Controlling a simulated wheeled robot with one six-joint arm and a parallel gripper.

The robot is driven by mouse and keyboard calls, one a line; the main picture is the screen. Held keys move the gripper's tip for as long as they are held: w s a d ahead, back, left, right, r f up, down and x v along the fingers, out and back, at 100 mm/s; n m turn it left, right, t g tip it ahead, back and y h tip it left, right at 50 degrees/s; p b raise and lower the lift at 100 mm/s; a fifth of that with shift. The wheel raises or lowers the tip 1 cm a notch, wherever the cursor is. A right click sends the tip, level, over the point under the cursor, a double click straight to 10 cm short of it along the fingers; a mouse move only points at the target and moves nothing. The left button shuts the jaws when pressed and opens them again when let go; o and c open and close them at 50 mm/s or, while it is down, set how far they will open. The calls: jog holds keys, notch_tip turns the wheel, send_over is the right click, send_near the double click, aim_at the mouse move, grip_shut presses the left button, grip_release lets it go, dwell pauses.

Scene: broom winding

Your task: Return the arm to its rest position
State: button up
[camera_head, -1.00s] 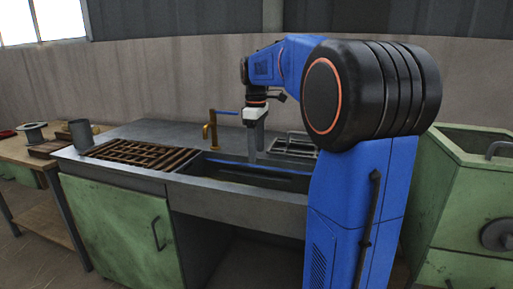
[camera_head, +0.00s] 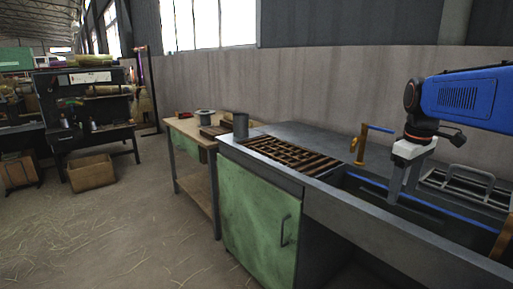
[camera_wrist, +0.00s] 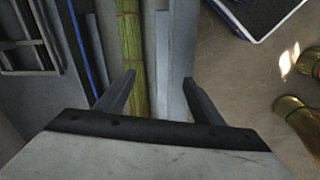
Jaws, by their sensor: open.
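My gripper (camera_head: 401,190) is on my blue arm, pointing down over the sink basin (camera_head: 440,225) in the head view. Its two fingers are apart. In the wrist view my gripper (camera_wrist: 159,78) is open with nothing between its fingertips. A long greenish straw bundle (camera_wrist: 131,40) lies below, under and just ahead of the left finger; I cannot tell how far below. The rest of my arm is cut off by the right edge of the head view.
A brass tap (camera_head: 360,145) stands behind the basin, near my gripper. A wire rack (camera_head: 470,185) lies to the right. Straw bundle ends (camera_wrist: 295,120) show at right. The floor (camera_head: 110,225) at left is open.

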jog(key=s+a+f+m+t, duration=0.1)
jog(key=s+a+f+m, duration=0.2)
jog(key=s, duration=0.7)
jog(key=s+a+f+m+t, duration=0.2)
jog(key=s+a+f, duration=0.6)
jog(key=s+f, duration=0.3)
jog(key=shift+a+m+t, duration=0.3)
jog(key=shift+m, duration=0.1)
